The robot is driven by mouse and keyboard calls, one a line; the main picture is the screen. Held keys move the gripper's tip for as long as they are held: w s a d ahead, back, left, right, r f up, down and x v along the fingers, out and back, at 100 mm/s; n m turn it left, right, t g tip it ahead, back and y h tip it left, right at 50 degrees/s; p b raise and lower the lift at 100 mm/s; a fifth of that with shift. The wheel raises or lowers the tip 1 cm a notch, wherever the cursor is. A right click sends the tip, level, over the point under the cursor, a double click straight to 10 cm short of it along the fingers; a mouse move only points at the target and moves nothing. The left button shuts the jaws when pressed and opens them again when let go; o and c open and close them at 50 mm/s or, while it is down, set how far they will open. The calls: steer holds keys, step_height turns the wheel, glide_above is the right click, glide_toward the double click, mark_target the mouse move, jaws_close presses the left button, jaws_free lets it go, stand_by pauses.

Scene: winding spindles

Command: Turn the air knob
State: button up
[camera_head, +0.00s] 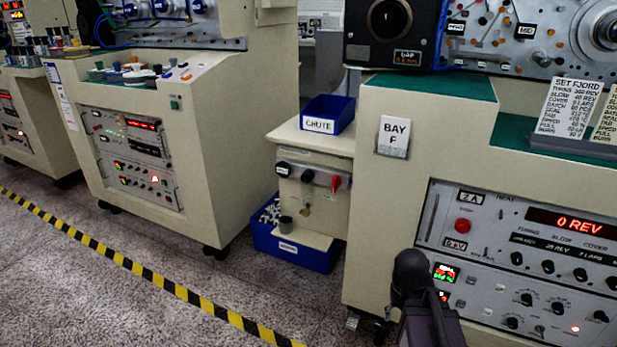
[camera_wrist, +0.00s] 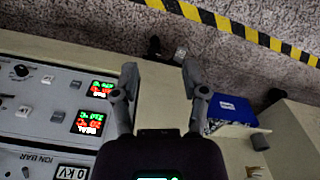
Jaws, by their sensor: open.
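No legible label marks an air knob, so I cannot tell which knob it is. The control panel (camera_head: 520,262) on the right machine carries several black knobs, one of them a lower knob (camera_head: 512,323), and a red button (camera_head: 462,225). The small chute unit (camera_head: 315,155) has a black knob (camera_head: 307,176) and a red knob (camera_head: 336,184). In the wrist view my gripper (camera_wrist: 160,78) is open and empty, its fingers apart beside the panel's left edge. A black panel knob (camera_wrist: 21,70) lies left of it, apart. My dark arm (camera_head: 428,315) hides part of the lower panel.
The right machine's cream side (camera_head: 395,190) bears a BAY F sign (camera_head: 394,137). A blue floor bin (camera_head: 325,258) stands below the chute unit. The speckled floor is clear around the yellow-black tape (camera_head: 130,264).

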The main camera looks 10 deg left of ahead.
steer(key=o, duration=0.3)
steer(key=shift+a, duration=0.15)
steer(key=shift+o, duration=0.8)
steer(key=shift+w, duration=0.15)
steer(key=w+a+n+t+h+b, duration=0.1)
steer(key=w+a+n+t+h, duration=0.15)
steer(key=w+n+h, duration=0.55)
steer(key=n+t+y+b, duration=0.2)
steer(key=n+t, duration=1.3)
steer(key=n, duration=0.7)
glide_toward(305, 178)
steer(key=v, duration=0.3)
steer(key=shift+r+g, duration=0.25)
steer(key=shift+w, duration=0.1)
steer(key=x, duration=1.3)
steer(key=shift+w+d, duration=0.1)
steer(key=shift+w, duration=0.2)
